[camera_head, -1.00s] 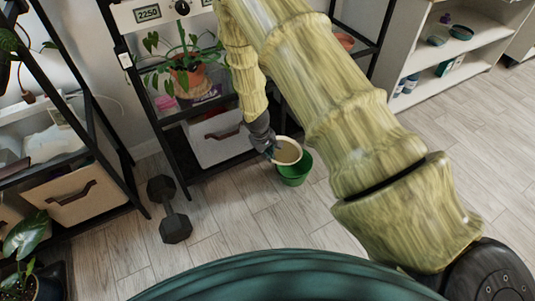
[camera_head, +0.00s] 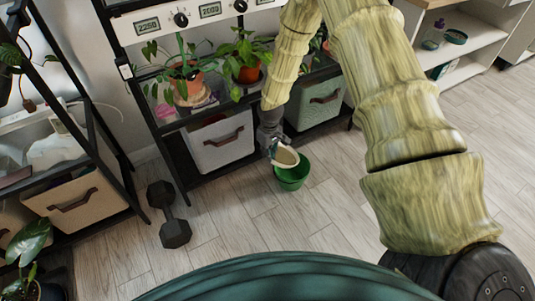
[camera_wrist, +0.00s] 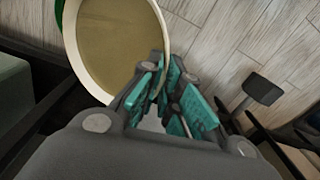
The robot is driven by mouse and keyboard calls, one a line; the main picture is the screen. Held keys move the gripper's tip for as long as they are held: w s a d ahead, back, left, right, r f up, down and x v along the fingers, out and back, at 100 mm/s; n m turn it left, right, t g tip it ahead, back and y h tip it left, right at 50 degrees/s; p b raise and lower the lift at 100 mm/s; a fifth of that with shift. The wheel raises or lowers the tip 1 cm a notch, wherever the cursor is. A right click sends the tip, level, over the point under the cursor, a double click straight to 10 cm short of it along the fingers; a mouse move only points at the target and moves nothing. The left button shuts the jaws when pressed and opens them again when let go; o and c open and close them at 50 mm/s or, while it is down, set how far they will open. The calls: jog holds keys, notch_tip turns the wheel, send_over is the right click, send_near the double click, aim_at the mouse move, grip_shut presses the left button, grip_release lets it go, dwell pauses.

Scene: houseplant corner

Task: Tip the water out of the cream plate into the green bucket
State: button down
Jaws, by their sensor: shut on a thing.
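The cream plate (camera_head: 286,158) is held beside and partly over the green bucket (camera_head: 293,178), which stands on the floor. In the wrist view the plate (camera_wrist: 68,40) has a pale rim around a tan-brown inside; I cannot tell how much water is in it. My gripper (camera_head: 273,152) is shut on the plate's near edge, at the plate's left in the head view. The teal fingers (camera_wrist: 160,92) show against the rim in the wrist view. A bit of green bucket (camera_wrist: 60,10) shows behind the plate there. The bucket's inside is partly hidden by the plate.
A black shelf with a cream drawer bin (camera_head: 218,143) and potted plants (camera_head: 183,77) stands close behind. A dumbbell (camera_head: 170,213) lies on the floor at left. Floor right of the bucket is clear.

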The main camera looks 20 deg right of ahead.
jog(key=shift+w+d+r+y+p, duration=0.2)
jog(key=shift+d+r+y+p, duration=0.65)
jog(key=shift+r+p, duration=0.2)
jog(key=shift+w+d+r+g+y, duration=0.1)
jog(key=shift+d+r+g+y, duration=0.1)
jog(key=shift+d+r+y, duration=0.35)
jog(key=shift+w+d+r+g+y, duration=0.1)
jog(key=shift+d+r+g+y, duration=0.2)
jog(key=shift+r+y, duration=0.35)
jog(key=shift+w+d+r+y+b, duration=0.15)
jog(key=shift+d+r+y+b, duration=0.35)
jog(key=shift+d, duration=0.2)
jog(key=shift+w+d+r+y+b, duration=0.15)
jog(key=shift+d+r+y+b, duration=0.3)
jog(key=shift+d+y, duration=0.2)
jog(key=shift+w+d+r+y+b, duration=0.15)
jog(key=shift+d+r+y+b, duration=0.25)
jog(key=shift+d+y+b, duration=0.25)
jog(key=shift+d, duration=0.1)
